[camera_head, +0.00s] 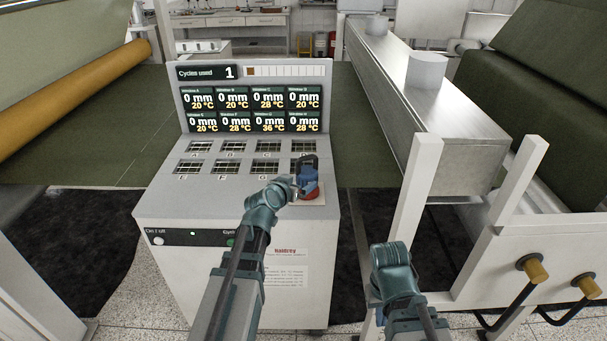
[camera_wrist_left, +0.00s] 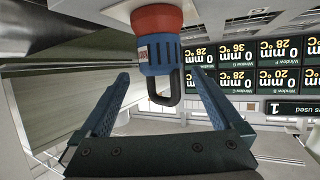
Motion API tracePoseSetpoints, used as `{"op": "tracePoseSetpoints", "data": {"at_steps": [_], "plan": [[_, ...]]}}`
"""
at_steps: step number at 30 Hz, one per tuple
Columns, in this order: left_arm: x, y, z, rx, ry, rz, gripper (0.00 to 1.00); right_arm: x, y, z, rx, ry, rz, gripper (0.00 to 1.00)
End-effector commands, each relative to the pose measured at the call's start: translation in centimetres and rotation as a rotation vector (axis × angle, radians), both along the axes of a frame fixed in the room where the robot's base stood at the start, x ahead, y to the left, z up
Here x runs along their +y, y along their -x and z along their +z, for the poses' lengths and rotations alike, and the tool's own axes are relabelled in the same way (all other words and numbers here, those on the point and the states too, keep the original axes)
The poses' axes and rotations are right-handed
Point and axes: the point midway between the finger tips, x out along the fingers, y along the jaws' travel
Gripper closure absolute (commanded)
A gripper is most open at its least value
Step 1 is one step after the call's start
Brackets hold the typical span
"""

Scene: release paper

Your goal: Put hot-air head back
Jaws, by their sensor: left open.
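The hot-air head (camera_head: 309,183), blue with a red end and a black looped handle, is at the right front of the white console's top. In the left wrist view the head (camera_wrist_left: 158,52) appears upside down, its red end against a pale surface. My left gripper (camera_head: 294,186) is beside the head; the wrist view shows its two fingers (camera_wrist_left: 160,88) spread apart, with the black handle between them and clear space on both sides. Whether the head is fully seated cannot be told. My right arm (camera_head: 394,270) is in front of the frame; its fingers cannot be made out.
The console (camera_head: 180,210) has several labelled grid windows and a display panel (camera_head: 250,96) behind them. A metal duct box (camera_head: 440,120) and white posts stand to the right. An orange roller (camera_head: 70,110) and green sheet lie to the left.

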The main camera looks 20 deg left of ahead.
Motion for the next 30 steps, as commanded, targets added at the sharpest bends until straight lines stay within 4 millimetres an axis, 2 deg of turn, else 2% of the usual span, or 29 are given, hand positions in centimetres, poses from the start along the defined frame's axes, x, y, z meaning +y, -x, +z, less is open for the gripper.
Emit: {"op": "tracePoseSetpoints", "data": {"at_steps": [1, 6, 17, 20, 23, 25, 27, 30], "plan": [[0.1, 1.2, 0.6, 0.000, 0.000, 0.001, 0.00, 0.0, 0.0, 0.7, 0.000, 0.000, 0.000, 1.00], [0.3, 2.8, 1.2, 0.001, 0.001, 0.000, 0.00, 0.0, 0.0, 1.2, 0.000, 0.000, 0.000, 1.00], [0.4, 3.4, 1.4, 0.001, -0.001, -0.001, 0.00, 0.0, 0.0, 1.4, 0.000, 0.000, 0.000, 1.00], [-0.6, 3.5, 1.0, 0.020, 0.002, -0.020, 0.00, 0.0, 0.0, 1.4, 0.000, 0.000, 0.000, 1.00], [-4.5, 4.8, -1.0, 0.122, 0.005, -0.102, 0.00, 0.0, 0.0, 1.4, 0.000, 0.000, 0.000, 1.00], [-8.8, 7.0, -3.4, 0.258, 0.002, -0.187, 0.00, 0.0, 0.0, 1.4, 0.000, 0.000, 0.000, 1.00], [-13.0, 10.4, -6.3, 0.436, -0.022, -0.261, 0.00, 0.0, 0.0, 1.4, 0.000, 0.000, 0.000, 1.00], [-16.7, 16.0, -9.5, 0.689, -0.088, -0.306, 0.00, 0.0, 0.0, 1.4, 0.000, 0.000, 0.000, 1.00]]}}
